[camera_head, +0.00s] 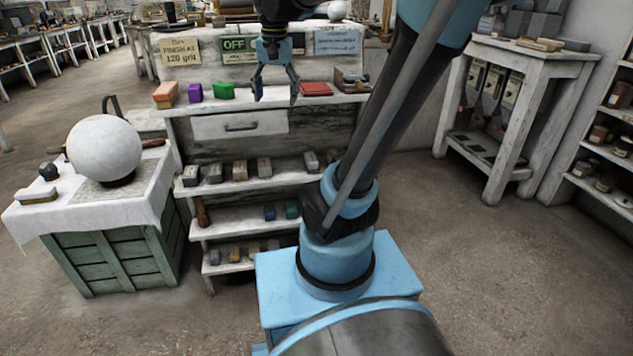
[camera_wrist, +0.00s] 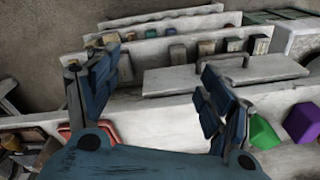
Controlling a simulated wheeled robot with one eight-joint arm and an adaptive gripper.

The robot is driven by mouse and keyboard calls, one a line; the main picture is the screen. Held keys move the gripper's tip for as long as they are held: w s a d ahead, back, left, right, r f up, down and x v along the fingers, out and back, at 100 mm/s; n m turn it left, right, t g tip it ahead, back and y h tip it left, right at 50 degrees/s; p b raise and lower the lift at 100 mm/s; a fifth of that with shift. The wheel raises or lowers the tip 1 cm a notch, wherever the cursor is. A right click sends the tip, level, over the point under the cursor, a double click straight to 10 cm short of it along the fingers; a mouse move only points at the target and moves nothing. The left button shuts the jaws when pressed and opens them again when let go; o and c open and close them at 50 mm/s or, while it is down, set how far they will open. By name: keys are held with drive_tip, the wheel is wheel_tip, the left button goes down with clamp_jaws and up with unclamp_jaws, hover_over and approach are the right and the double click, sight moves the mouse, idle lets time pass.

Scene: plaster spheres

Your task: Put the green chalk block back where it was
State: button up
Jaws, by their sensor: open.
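The bright green block (camera_head: 223,90) rests on the white top of the workbench (camera_head: 330,103), between a purple block (camera_head: 195,92) and my gripper. In the wrist view the green block (camera_wrist: 264,132) lies just outside the right finger, with the purple block (camera_wrist: 303,122) beyond it. My gripper (camera_head: 276,95) points down over the bench top, right of the green block, with its fingers spread and nothing between them. In the wrist view my gripper (camera_wrist: 145,85) shows bare white top and the drawer front (camera_wrist: 225,75) between its fingers.
An orange block (camera_head: 165,94) stands left of the purple one. A red flat piece (camera_head: 316,89) and a dark tool (camera_head: 351,82) lie right of my gripper. Shelves below (camera_head: 235,185) hold several small blocks. A white sphere (camera_head: 104,150) stands on a cloth-covered crate at left.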

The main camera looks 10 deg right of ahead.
drive_tip(key=s+d+f+n, duration=0.2)
drive_tip(key=s+d+f, duration=0.2)
drive_tip(key=s+f, duration=0.4)
drive_tip(key=s+d+f+n+t, duration=0.1)
drive_tip(key=s+d+f+n, duration=0.1)
drive_tip(key=s+f, duration=0.6)
wheel_tip(320, 180, down, 4)
drive_tip(key=shift+s+d+f+n, duration=0.2)
drive_tip(key=shift+s+d+n, duration=0.15)
drive_tip(key=shift+d, duration=0.55)
drive_tip(key=shift+w, duration=0.1)
